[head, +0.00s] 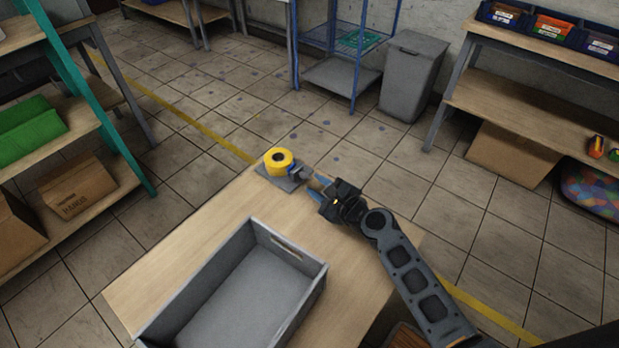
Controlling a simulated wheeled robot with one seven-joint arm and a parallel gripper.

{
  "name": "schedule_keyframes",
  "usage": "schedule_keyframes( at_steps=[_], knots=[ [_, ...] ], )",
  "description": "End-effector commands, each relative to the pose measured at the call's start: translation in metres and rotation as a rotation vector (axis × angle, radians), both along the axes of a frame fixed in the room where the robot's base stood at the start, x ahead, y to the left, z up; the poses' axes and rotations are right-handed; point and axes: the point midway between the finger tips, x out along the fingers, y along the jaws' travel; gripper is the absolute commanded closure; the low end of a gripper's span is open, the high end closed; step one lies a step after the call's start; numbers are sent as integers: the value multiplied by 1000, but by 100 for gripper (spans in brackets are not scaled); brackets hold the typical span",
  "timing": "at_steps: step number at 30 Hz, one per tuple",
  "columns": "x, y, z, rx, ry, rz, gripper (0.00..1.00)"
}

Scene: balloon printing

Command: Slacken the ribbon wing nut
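A yellow ribbon roll (279,160) sits on a small grey holder (286,181) at the far corner of the wooden table. A small grey-blue part (299,174) stands at the holder's right side; it may bear the wing nut, but it is too small to tell. My gripper (314,189) is just right of this part, with its blue fingers pointing left toward it. The fingers look spread apart, with a gap between them. I cannot tell whether they touch the part.
A large empty grey crate (322,284) stands on the near part of the table (190,235). A grey bin (411,75) and a blue wire rack (345,40) stand on the floor behind. Shelves with green crates (30,128) and cardboard boxes are at left.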

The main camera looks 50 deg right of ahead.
Motion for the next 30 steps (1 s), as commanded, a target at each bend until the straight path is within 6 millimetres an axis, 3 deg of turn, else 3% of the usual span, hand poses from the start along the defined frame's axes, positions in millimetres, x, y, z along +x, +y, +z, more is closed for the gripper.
schedule_keyframes(
  at_steps=[3, 9, 20, 30],
  knots=[
    [19, -4, -5, 0, -1, 1, 68],
    [37, -9, -12, 0, -1, -1, 68],
    [42, -9, -13, -1, 0, 0, 68],
    [42, -9, -13, -1, 0, 0, 100]
  ],
)
